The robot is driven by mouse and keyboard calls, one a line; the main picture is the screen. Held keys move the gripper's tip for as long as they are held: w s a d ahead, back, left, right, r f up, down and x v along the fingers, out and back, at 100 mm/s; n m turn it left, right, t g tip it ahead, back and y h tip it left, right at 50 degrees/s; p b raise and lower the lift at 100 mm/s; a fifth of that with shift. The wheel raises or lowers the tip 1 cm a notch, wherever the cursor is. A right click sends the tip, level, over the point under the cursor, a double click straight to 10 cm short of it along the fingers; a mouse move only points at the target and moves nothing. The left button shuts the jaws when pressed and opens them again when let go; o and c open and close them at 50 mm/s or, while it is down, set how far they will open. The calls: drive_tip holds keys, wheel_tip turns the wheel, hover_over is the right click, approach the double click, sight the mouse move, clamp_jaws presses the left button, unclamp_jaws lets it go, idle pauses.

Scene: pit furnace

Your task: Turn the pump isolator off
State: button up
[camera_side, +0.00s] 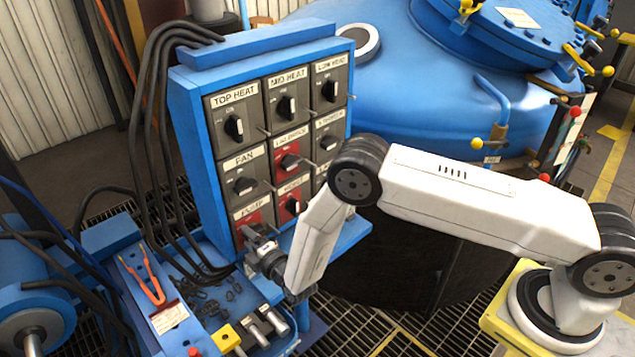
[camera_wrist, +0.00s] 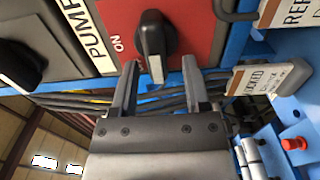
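The pump isolator is a red switch plate labelled PUMP with a black rotary knob (camera_wrist: 154,42), in the top middle of the wrist view. The word ON shows on the plate left of the knob, and the knob's white mark points down toward my gripper. In the side view its red plate (camera_side: 247,219) is at the bottom left of the blue panel, partly hidden by my gripper (camera_side: 257,240). In the wrist view my gripper (camera_wrist: 160,85) is open, its two fingers on either side of the knob's lower end. I cannot tell whether they touch it.
The blue panel (camera_side: 193,150) carries several other labelled switches above and right of the pump one. Black cables run down its left side. A tag reading LOCKED (camera_wrist: 262,82) hangs right of my gripper. A blue bench with padlocks (camera_side: 262,332) lies below.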

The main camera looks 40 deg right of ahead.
drive_tip(key=shift+s, duration=0.15)
drive_tip(key=s, duration=0.7)
drive_tip(key=shift+s, duration=0.25)
idle(0.3)
